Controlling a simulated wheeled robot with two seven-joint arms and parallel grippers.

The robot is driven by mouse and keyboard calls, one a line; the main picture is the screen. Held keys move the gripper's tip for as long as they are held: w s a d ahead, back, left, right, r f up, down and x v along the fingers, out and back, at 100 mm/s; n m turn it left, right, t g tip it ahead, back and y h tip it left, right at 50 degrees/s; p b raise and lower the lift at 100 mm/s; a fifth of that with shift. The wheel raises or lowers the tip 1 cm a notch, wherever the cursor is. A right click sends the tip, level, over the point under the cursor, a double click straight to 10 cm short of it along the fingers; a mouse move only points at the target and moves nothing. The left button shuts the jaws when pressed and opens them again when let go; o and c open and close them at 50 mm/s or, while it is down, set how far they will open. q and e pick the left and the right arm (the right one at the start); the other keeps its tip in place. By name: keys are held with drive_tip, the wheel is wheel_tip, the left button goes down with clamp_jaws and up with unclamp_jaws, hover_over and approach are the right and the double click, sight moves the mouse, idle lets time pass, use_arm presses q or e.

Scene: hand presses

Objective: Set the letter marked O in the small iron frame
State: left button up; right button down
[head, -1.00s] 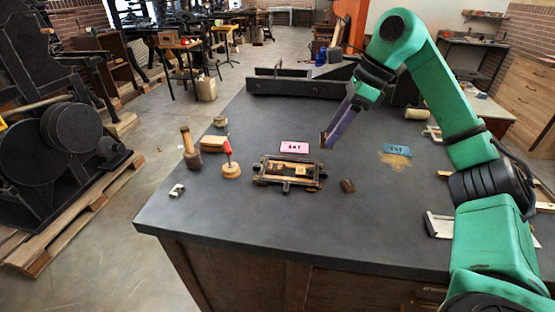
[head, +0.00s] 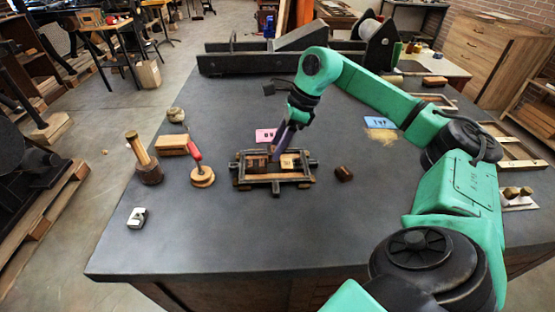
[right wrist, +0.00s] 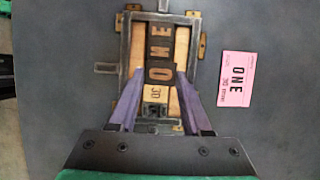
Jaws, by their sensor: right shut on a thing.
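The small iron frame (head: 240,181) lies on the dark table, and it also shows in the right wrist view (right wrist: 126,80). Dark wooden letter blocks stand in a column inside it, with pale wooden strips along both sides. The block marked O (right wrist: 159,73) is at the near end of the letters, beside a pale block marked 30 (right wrist: 156,94). My right gripper (right wrist: 160,71) is shut on the O block, its purple fingers reaching down into the frame; it also shows in the head view (head: 278,155). Whether the block rests fully on the bottom is hidden. My left gripper is out of view.
A pink card (right wrist: 235,79) reading ONE lies beside the frame. A loose dark block (head: 344,173) is right of the frame. A red-handled tool (head: 197,165), a mallet (head: 146,168) and a wooden block (head: 173,145) stand left. A blue card (head: 380,122) lies farther right.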

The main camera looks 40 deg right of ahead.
sight(275, 169)
drive_tip(key=f, duration=0.4)
drive_tip(key=shift+s, duration=0.25)
drive_tip(key=shift+w+f, duration=0.1)
drive_tip(key=shift+f, duration=0.35)
drive_tip(key=shift+c, duration=1.8)
unclamp_jaws()
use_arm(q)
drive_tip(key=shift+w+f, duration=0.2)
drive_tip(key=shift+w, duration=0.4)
use_arm(e)
drive_tip(key=shift+f, duration=0.15)
drive_tip(key=shift+s, duration=0.2)
drive_tip(key=shift+r, duration=0.5)
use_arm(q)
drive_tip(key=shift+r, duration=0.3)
use_arm(e)
drive_tip(key=v, duration=1.1)
drive_tip(key=shift+r, duration=0.45)
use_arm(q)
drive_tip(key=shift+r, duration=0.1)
use_arm(e)
drive_tip(key=shift+w+d+r, duration=0.1)
